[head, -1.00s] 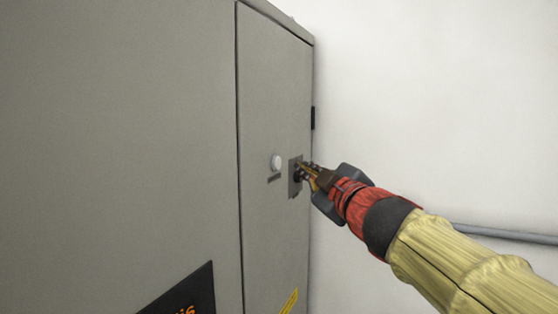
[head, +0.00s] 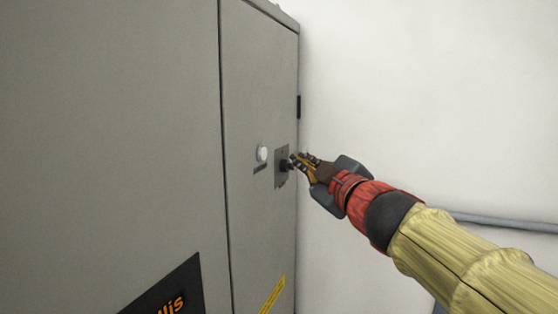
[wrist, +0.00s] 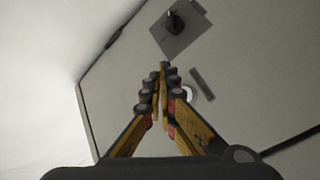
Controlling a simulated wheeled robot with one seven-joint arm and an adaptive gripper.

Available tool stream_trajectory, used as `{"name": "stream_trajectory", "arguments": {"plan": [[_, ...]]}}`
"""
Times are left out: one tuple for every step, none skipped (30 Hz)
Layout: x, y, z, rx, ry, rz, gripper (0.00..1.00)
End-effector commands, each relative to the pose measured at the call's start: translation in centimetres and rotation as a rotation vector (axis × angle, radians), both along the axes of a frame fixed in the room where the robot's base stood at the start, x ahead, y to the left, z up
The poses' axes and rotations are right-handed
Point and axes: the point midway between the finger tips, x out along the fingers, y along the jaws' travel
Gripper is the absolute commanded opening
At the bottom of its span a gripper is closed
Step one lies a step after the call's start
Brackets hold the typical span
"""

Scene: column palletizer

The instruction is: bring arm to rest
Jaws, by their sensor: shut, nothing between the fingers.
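My gripper (head: 297,160) is at the end of my arm, which reaches in from the lower right of the head view. Its fingertips are together and empty, just right of a black knob (head: 285,165) on a dark square plate (head: 280,177). In the head view I cannot tell whether the tips touch the knob. In the wrist view my gripper (wrist: 164,68) points toward the cabinet door, and the knob (wrist: 174,21) on its plate (wrist: 187,40) shows beyond the tips, with a gap in the picture.
The knob is on the narrow door of a tall grey cabinet (head: 110,130). A round white light (head: 262,153) is left of the knob. A yellow label (head: 273,296) is lower down. A white wall (head: 430,90) with a grey pipe (head: 505,223) stands at the right.

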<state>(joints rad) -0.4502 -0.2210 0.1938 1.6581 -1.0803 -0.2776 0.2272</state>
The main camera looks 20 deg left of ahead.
Motion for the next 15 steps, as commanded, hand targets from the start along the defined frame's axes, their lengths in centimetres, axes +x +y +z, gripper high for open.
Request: {"name": "stream_trajectory", "arguments": {"plan": [[0.0, 0.0, 0.0, 0.0, 0.0, 0.0, 0.0], [0.0, 0.0, 0.0, 0.0, 0.0, 0.0, 0.0], [0.0, 0.0, 0.0, -0.002, -0.002, 0.0, 0.0], [0.1, -0.1, -0.1, -0.008, -0.002, -0.006, 0.0], [0.3, -0.3, -0.2, -0.014, -0.001, -0.016, 0.0], [0.6, -0.7, -0.5, -0.021, 0.006, -0.037, 0.0], [1.0, -1.2, -0.8, -0.022, 0.018, -0.06, 0.0], [1.5, -1.9, -1.5, -0.023, 0.04, -0.09, 0.0], [2.2, -2.9, -3.1, -0.025, 0.084, -0.135, 0.0], [2.7, -3.7, -4.5, -0.027, 0.122, -0.169, 0.0], [3.0, -4.5, -6.1, -0.029, 0.165, -0.204, 0.0], [3.2, -5.9, -8.4, -0.029, 0.228, -0.254, 0.0], [3.0, -7.0, -10.1, -0.029, 0.276, -0.293, 0.0], [2.7, -8.3, -11.8, -0.027, 0.323, -0.331, 0.0], [2.2, -9.9, -14.2, -0.024, 0.383, -0.377, 0.0]]}}
